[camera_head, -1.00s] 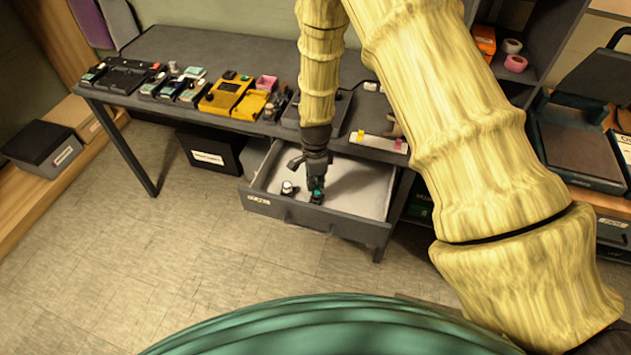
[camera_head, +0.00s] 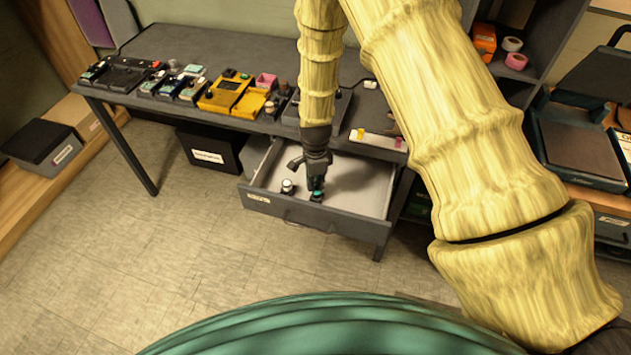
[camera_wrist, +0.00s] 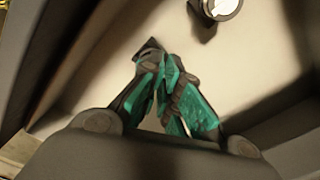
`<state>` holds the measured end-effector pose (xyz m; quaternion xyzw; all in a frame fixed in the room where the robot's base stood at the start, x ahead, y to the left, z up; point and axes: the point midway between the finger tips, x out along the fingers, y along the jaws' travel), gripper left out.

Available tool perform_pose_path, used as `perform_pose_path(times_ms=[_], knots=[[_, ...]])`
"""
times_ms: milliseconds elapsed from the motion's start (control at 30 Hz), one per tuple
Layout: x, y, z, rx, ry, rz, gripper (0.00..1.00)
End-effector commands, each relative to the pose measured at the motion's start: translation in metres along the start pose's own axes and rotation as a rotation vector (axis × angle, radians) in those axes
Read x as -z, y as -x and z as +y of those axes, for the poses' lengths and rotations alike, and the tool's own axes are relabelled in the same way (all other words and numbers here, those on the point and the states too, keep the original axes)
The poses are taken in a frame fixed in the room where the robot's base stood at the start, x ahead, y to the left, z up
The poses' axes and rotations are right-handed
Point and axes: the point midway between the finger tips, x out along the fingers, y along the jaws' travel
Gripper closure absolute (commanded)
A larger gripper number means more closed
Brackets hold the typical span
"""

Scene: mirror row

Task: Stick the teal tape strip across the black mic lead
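My gripper (camera_head: 317,190) points down into the open drawer (camera_head: 320,217) below the bench. In the wrist view my gripper (camera_wrist: 160,60) shows dark fingers with teal surfaces, drawn close together at the tips. A small dark piece lies at the tips; whether it is held is unclear. I cannot tell whether any of the teal is a tape strip. On the bench right of my arm lies a pale card (camera_head: 377,141) with a yellow tab and a magenta tab; no teal tab shows on it. I cannot pick out the black mic lead.
A small dark, white-topped item (camera_head: 287,186) stands in the drawer left of my gripper, also in the wrist view (camera_wrist: 222,8). Several pedals, including a yellow one (camera_head: 224,93), line the bench. Tape rolls (camera_head: 515,60) sit on the right shelf. The floor in front is clear.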

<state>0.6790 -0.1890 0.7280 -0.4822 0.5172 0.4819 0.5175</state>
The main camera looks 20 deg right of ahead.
Motion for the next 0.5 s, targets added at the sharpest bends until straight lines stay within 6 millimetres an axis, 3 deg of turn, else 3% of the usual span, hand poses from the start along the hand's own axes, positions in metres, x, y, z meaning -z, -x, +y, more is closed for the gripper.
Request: perform_pose_path(times_ms=[367, 500], knots=[[0.0001, -0.0003, 0.0004, -0.001, 0.000, 0.000, 1.00], [0.0000, -0.0003, 0.0004, -0.001, 0.000, 0.000, 0.72]])
